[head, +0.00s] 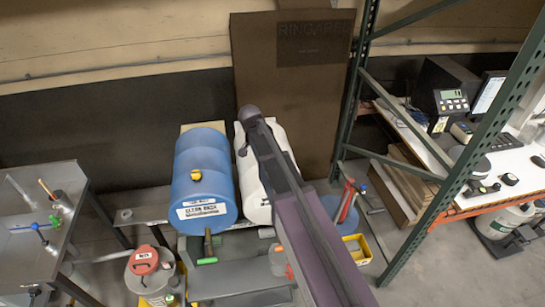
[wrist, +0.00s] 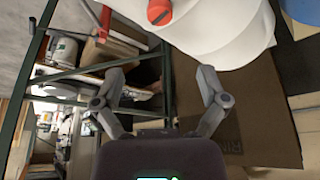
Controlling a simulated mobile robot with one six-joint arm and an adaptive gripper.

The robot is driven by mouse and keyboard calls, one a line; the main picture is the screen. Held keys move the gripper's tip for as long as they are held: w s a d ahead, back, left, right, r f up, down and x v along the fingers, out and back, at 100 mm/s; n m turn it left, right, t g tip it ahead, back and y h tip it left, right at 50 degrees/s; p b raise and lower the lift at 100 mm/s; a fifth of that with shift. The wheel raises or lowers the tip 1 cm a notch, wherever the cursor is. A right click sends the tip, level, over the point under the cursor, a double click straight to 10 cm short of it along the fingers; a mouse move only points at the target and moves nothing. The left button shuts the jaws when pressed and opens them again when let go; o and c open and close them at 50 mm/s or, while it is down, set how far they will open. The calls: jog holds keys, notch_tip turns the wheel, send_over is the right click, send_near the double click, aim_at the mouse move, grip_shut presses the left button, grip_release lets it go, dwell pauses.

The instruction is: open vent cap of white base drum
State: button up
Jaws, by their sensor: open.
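The white base drum (head: 253,190) lies on its side beside the blue drum (head: 203,172), largely hidden behind my arm in the head view. In the wrist view the white drum (wrist: 225,30) fills the top, with a round red-orange vent cap (wrist: 159,12) on it, cut by the top edge. My gripper (wrist: 160,76) is open and empty, its two fingers spread wide. In the wrist picture the cap sits above the gap between the fingertips, apart from them. In the head view my arm hides the cap, and the fingers cannot be made out.
The blue drum has a yellow cap (head: 196,175). A green shelf frame (head: 352,100) stands right of the drums, with a workbench (head: 510,165) beyond. A brown panel (head: 290,75) stands behind. A metal table (head: 40,220) is at left, and a red-lidded container (head: 143,262) stands in front.

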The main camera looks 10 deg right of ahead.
jog(key=shift+f, duration=0.15)
dwell(0.3)
jog(key=b+x, duration=1.2)
jog(key=x, duration=0.1)
jog(key=shift+w+d+f+b, duration=0.1)
jog(key=shift+f+b, duration=0.1)
jog(key=shift+b, duration=0.2)
dwell(0.3)
jog(key=c, duration=1.2)
